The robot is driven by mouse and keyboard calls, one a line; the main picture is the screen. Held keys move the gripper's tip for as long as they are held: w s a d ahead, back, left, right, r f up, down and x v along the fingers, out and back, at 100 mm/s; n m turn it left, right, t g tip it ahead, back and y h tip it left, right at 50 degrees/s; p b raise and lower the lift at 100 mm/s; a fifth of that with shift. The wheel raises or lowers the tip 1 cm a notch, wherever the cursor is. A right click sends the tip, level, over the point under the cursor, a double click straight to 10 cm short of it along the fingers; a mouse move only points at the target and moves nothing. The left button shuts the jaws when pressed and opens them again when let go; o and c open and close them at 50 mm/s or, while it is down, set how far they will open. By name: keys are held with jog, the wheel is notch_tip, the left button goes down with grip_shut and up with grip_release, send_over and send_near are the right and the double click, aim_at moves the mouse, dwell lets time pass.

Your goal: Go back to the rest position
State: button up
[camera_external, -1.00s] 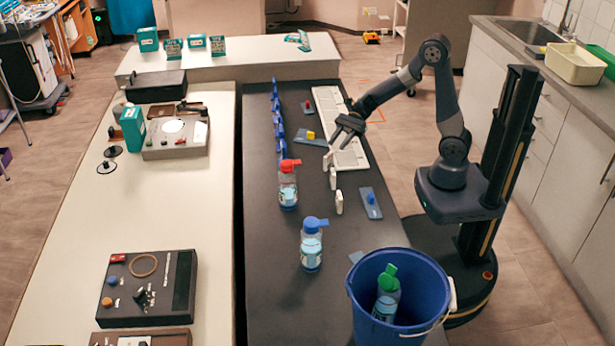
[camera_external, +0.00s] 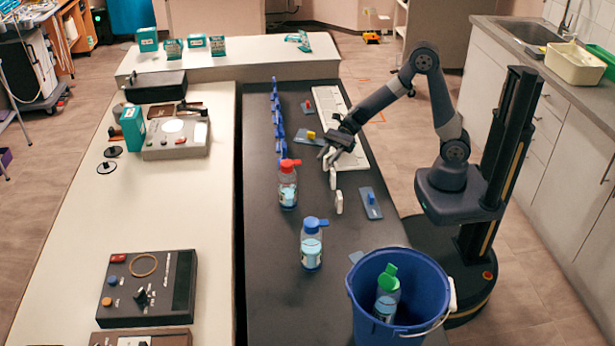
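My gripper (camera_external: 328,152) hangs over the dark table (camera_external: 290,235), above the near part of a white rack (camera_external: 352,158). Its fingers look apart, with nothing visible between them. My arm reaches left from its column at the right of the table, with its elbow raised. The rack is partly hidden behind the gripper and forearm.
A red-capped bottle (camera_external: 288,186) and a blue-capped bottle (camera_external: 311,243) stand on the dark table. A green-capped bottle (camera_external: 387,290) is in the blue bucket (camera_external: 363,308). White upright pieces (camera_external: 339,202) and blue plates (camera_external: 370,203) lie near the gripper. Blue pieces (camera_external: 279,130) line the left edge.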

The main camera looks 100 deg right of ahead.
notch_tip(320, 180, up, 11)
jog(key=p, duration=0.3)
jog(key=shift+s+d+f, duration=0.1)
jog(key=shift+d+f, duration=0.05)
jog(key=s+a+n+g+y, duration=0.1)
jog(key=a+n+g, duration=0.2)
jog(key=a, duration=0.8)
jog(key=s+a+n+g+y+p, duration=0.1)
jog(key=s+a+n+g+y, duration=0.15)
jog(key=a, duration=0.95)
jog(key=s+a+n+g+y, duration=0.1)
jog(key=a+n+g, duration=0.25)
jog(key=a, duration=0.75)
jog(key=shift+h, duration=0.35)
jog(key=f, duration=0.7)
jog(key=f+b, duration=0.1)
jog(key=f, duration=0.2)
jog(key=shift+w+f, duration=0.25)
jog(key=shift+f, duration=0.15)
